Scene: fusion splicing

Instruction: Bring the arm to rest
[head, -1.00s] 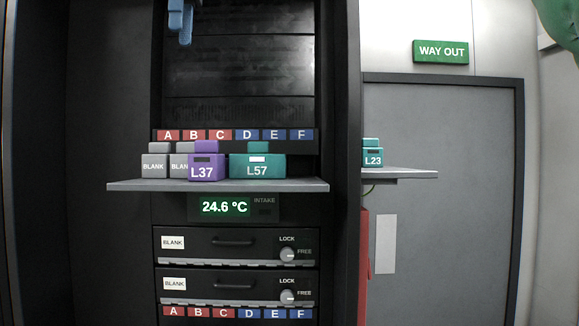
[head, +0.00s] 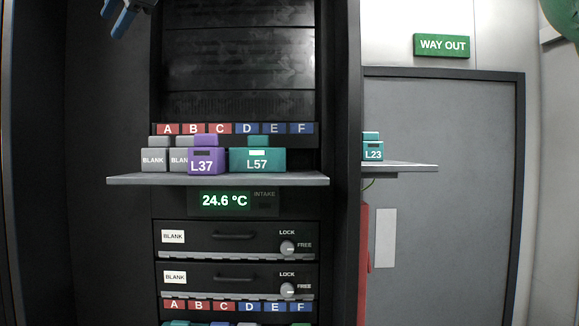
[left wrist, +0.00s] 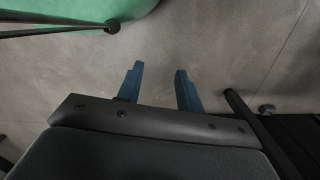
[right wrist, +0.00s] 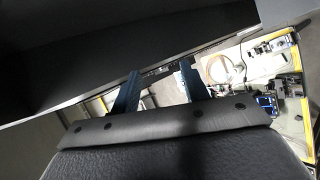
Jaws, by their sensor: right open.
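My right gripper (head: 118,18) shows as blue fingers at the top left edge of the head view, partly cut off by the frame. It is above and to the left of the shelf and touches nothing that I can see. In the right wrist view its two fingers (right wrist: 157,90) are apart with nothing between them. My left gripper (left wrist: 160,85) is outside the head view. In the left wrist view its blue fingers are apart and empty above a grey floor.
Teal L23 (head: 373,151) sits on a side ledge (head: 410,167). The right wrist view shows a yellow-edged bench with equipment (right wrist: 265,103).

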